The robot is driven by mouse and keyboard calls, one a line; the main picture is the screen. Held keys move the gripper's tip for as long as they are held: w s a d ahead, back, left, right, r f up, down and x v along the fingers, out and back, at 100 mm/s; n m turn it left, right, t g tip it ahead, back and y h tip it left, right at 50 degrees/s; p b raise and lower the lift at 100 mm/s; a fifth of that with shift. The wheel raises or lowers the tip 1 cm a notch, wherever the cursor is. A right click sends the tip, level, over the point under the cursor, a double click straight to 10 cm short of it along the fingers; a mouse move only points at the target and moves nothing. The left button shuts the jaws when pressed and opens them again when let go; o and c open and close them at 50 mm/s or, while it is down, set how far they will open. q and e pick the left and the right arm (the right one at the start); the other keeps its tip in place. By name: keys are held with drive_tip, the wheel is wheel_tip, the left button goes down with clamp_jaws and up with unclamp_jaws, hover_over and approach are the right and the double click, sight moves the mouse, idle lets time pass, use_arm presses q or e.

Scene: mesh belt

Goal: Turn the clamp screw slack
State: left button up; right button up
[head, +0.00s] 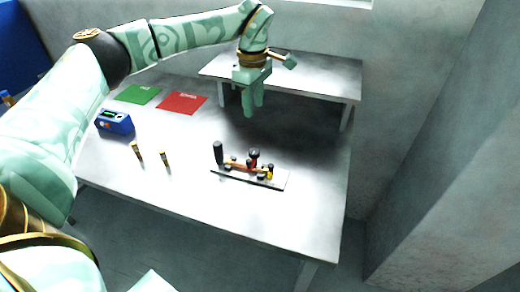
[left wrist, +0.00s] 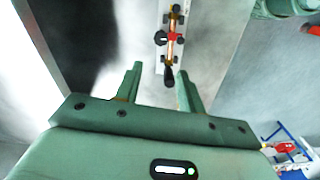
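A clamp fixture on a pale plate (head: 277,182) lies on the table, right of its middle. It carries a tall black handle (head: 218,152), a bar and a dark knob with red (head: 254,154), which may be the clamp screw. In the left wrist view the plate (left wrist: 160,12) runs away beyond the fingers, with a black knob (left wrist: 160,38) at its side and the black handle (left wrist: 169,76) nearest. My left gripper (head: 252,108) is open and empty, in the air above and behind the fixture, touching nothing. My right gripper is not in view.
A green mat (head: 138,95) and a red mat (head: 182,104) lie at the back left. A blue box (head: 115,122) stands at the left, near two small upright cylinders (head: 137,151) (head: 165,162). A second table (head: 315,78) stands behind. The table around the fixture is clear.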

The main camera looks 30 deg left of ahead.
sight(254, 152)
use_arm(q)
wheel_tip(254, 152, down, 16)
drive_tip(key=b, duration=0.4)
drive_tip(key=shift+s, duration=0.1)
drive_tip(key=c, duration=0.7)
